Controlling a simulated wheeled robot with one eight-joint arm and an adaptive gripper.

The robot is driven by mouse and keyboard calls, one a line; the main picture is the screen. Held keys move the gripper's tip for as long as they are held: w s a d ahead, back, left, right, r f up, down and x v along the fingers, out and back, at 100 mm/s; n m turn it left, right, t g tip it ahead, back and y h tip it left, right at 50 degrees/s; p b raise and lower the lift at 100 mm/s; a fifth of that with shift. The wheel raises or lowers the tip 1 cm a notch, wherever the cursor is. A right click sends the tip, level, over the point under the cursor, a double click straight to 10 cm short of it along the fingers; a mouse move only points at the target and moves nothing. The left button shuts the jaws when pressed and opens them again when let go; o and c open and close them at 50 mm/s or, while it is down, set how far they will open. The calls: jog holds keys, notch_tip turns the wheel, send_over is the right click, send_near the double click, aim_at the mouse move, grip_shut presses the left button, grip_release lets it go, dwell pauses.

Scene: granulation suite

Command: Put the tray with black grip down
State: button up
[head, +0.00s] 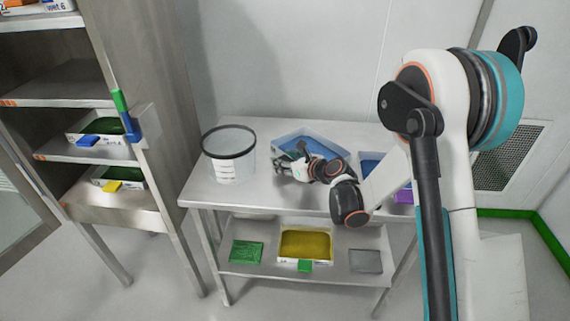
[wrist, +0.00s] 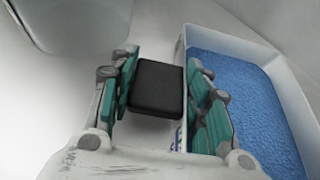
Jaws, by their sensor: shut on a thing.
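The tray with the black grip holds blue granules and is at the table's back middle in the head view; its white rim (head: 318,137) shows behind my gripper (head: 283,163). In the wrist view the tray's white wall (wrist: 287,85) is at the right, and its black grip (wrist: 157,88) sits between the teal fingers of my gripper (wrist: 160,92). My gripper is shut on the black grip. The tray looks level, at or close to the tabletop; I cannot tell whether it touches. The grip is hidden by my gripper in the head view.
A clear bucket with a black rim (head: 228,155) stands left of the tray. Another blue-filled tray (head: 370,166) with a purple grip (head: 403,196) is to the right, partly behind my arm. The table's lower shelf (head: 330,273) holds a yellow-filled tray (head: 306,244). A rack (head: 75,152) with trays stands left.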

jog(key=o, duration=1.3)
jog(key=shift+r, duration=0.1)
